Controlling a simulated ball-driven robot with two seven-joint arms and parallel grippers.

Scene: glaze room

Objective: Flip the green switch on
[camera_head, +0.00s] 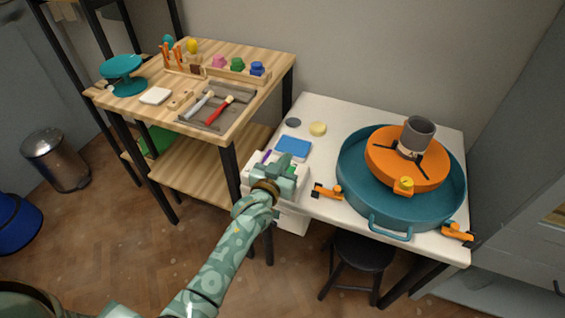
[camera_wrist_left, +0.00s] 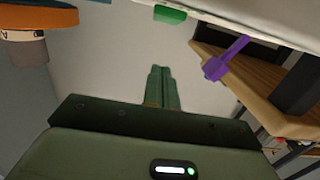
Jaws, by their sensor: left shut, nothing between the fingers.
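My right gripper is not in view.
A purple lever (camera_wrist_left: 225,58) stands beside the green switch. A blue block (camera_head: 293,147) lies behind the box. Right of it are orange clamps (camera_head: 327,191) and a teal basin (camera_head: 360,198) holding an orange wheel (camera_head: 383,165) with a grey mug (camera_head: 418,134). A wooden workbench (camera_head: 262,62) stands left.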

